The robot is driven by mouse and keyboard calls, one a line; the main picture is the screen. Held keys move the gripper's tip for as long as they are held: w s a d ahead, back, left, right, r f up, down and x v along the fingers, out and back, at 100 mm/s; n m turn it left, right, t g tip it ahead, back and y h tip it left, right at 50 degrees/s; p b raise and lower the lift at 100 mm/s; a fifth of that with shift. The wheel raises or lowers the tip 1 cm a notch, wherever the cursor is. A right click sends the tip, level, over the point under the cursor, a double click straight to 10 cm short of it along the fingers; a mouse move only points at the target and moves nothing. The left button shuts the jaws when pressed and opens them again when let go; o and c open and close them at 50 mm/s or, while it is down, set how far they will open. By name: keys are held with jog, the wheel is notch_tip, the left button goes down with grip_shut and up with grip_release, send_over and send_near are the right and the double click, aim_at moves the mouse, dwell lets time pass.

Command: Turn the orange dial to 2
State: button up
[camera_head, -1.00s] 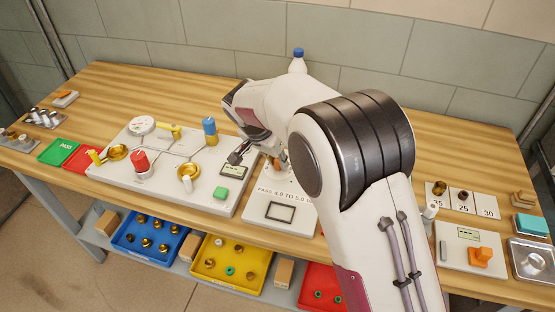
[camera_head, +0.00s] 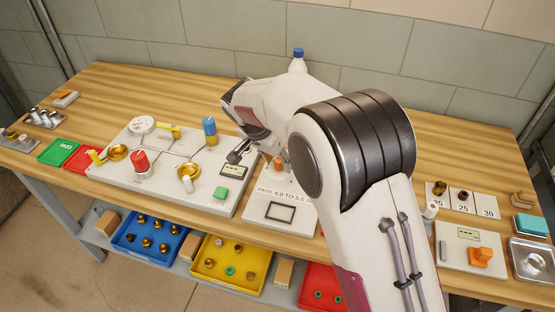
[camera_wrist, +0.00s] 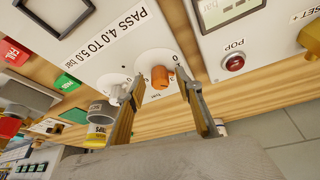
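The orange dial (camera_wrist: 160,77) sits on a round white face on the panel labelled "PASS 4.0 TO 5.0". It also shows in the head view (camera_head: 278,163), just right of my gripper and partly beside my arm. My gripper (camera_wrist: 160,80) is open, with one finger on each side of the dial in the wrist view and gaps to both sides. I cannot tell how far the fingertips are above the panel. In the head view its dark finger (camera_head: 240,152) hangs left of the dial. Numerals ring the dial, but its setting is too small to read.
A pale knob (camera_wrist: 116,88) stands beside the dial, near one finger. The valve board (camera_head: 125,180) with gauge, brass parts and a display (camera_head: 233,171) lies left. A blue-capped bottle (camera_head: 298,61) stands behind my arm.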

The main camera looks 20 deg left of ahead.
aim_at(278, 161)
jog(key=shift+s+a+r, duration=0.15)
jog(key=shift+s+r, duration=0.05)
jog(key=shift+r, duration=0.5)
jog(key=v, duration=0.3)
jog(key=shift+s+r, duration=0.1)
jog(key=shift+r, duration=0.1)
jog(key=s+a, duration=0.4)
jog(key=s, duration=0.7)
jog(key=shift+f, duration=0.2)
jog(key=shift+a+n, duration=0.1)
jog(key=shift+n, duration=0.2)
